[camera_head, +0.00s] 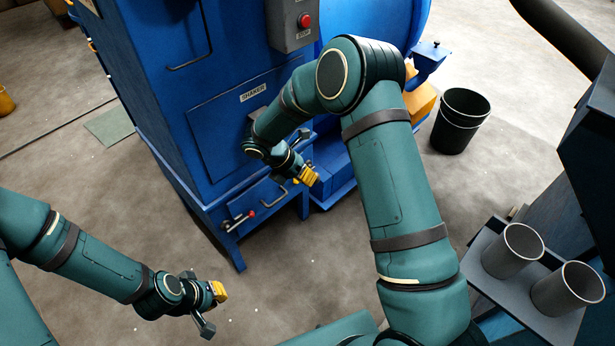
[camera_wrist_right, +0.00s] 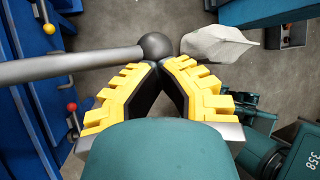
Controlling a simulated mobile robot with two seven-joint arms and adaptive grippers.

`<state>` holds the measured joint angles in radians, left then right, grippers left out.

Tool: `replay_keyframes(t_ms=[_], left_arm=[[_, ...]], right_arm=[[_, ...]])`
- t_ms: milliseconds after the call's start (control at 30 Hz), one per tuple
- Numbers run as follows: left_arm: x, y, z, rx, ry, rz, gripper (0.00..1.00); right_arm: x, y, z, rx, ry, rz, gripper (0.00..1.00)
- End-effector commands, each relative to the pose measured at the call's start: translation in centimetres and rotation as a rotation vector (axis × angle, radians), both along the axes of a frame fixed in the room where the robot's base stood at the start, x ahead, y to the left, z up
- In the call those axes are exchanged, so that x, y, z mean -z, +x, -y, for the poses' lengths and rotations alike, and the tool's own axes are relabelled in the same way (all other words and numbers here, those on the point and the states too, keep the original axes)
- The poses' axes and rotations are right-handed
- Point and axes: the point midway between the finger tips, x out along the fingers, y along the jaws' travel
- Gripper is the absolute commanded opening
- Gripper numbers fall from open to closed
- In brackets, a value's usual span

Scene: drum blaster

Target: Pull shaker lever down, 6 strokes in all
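The shaker lever shows in the right wrist view as a grey rod with a dark ball knob (camera_wrist_right: 156,45), coming in from the left. My right gripper (camera_wrist_right: 161,64) has its yellow fingertips drawn together right at the knob's near side. I cannot tell whether they touch it, and no grip around it shows. In the head view my right gripper (camera_head: 306,175) is in front of the blue machine (camera_head: 225,120), below its SHAKER label (camera_head: 253,91); the lever cannot be made out clearly there. My left gripper (camera_head: 218,291) is low over the floor, away from the machine.
A red-knobbed handle (camera_head: 251,213) is low on the machine. A stop-button box (camera_head: 293,22) is above. A black bin (camera_head: 459,121) stands right; two grey cups (camera_head: 512,249) (camera_head: 568,288) sit at lower right. A pale crumpled object (camera_wrist_right: 218,45) lies beyond the knob. Floor between the arms is clear.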

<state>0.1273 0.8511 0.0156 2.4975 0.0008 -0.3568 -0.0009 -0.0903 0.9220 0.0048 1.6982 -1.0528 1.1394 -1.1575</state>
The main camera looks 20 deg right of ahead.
Motion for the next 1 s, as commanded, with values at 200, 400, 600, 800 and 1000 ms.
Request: replay_keyframes(t_ms=[200,400,600,800,1000], left_arm=[[0.1,0.0,0.0,0.000,0.000,0.000,0.00],[0.0,0.0,0.0,0.000,0.000,0.000,0.00],[-1.2,-0.2,0.0,0.000,-0.001,-0.004,0.00],[-3.6,-0.7,0.1,0.004,-0.003,-0.015,0.00],[-4.1,-0.8,0.1,0.004,-0.004,-0.018,0.00]], right_arm=[[0.3,-0.1,0.4,0.004,-0.004,-0.005,0.00],[0.2,-0.1,0.4,0.004,-0.006,-0.004,0.00],[-1.2,-0.4,-0.2,0.003,-0.005,-0.004,0.00],[-4.2,-1.3,-1.8,0.003,-0.001,-0.003,0.00],[-7.8,-2.8,-3.4,0.002,0.000,-0.001,0.00]])
